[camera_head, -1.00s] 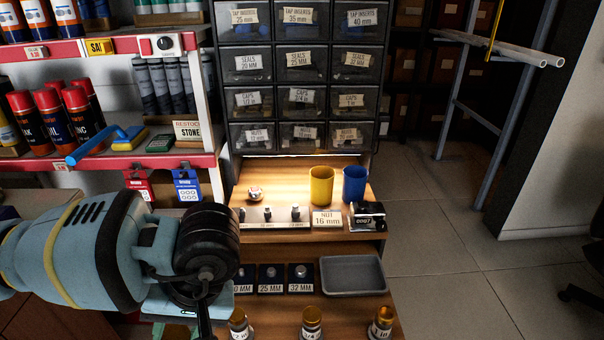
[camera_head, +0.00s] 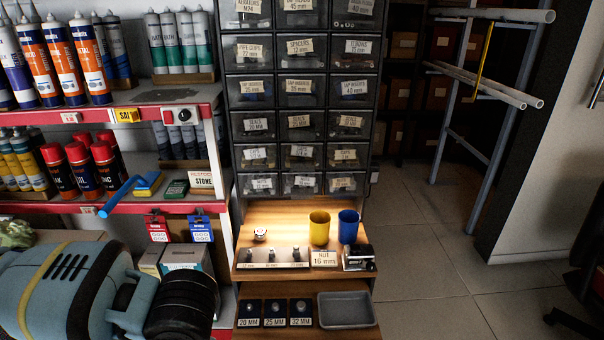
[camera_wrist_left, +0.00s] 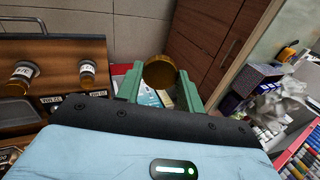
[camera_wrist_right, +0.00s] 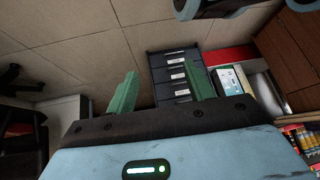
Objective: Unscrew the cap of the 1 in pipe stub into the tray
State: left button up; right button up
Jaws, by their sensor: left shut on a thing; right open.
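My left gripper (camera_wrist_left: 160,85) is shut on a round brass-coloured piece (camera_wrist_left: 159,72), in the left wrist view, off the side of the wooden shelf. I cannot tell whether this is a cap alone or a capped stub. The grey tray (camera_head: 347,312) lies on the lower shelf at the right in the head view and looks empty. My right gripper (camera_wrist_right: 160,72) is open and empty, away from the shelf.
On the upper shelf stand a yellow cup (camera_head: 319,229), a blue cup (camera_head: 348,228), a dark box (camera_head: 358,258) and small fittings. A drawer cabinet (camera_head: 300,125) rises behind. A red-edged rack (camera_head: 110,207) stands left.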

pick_arm(q)
notch_tip(320, 180, up, 15)
jog(key=s+p, duration=0.3)
jog(key=p, duration=0.7)
jog(key=shift+a+f+p, duration=0.15)
jog(key=shift+p, duration=0.25)
pick_arm(e)
jog(key=w+r+t, duration=0.2)
jog(key=w+r, duration=0.4)
jog(key=r, duration=0.7)
jog(key=shift+w+a+r, duration=0.15)
jog(key=shift+w+r, duration=0.05)
jog(key=shift+r, duration=0.15)
pick_arm(q)
jog(key=shift+w, duration=0.1)
pick_arm(e)
jog(key=shift+f, duration=0.1)
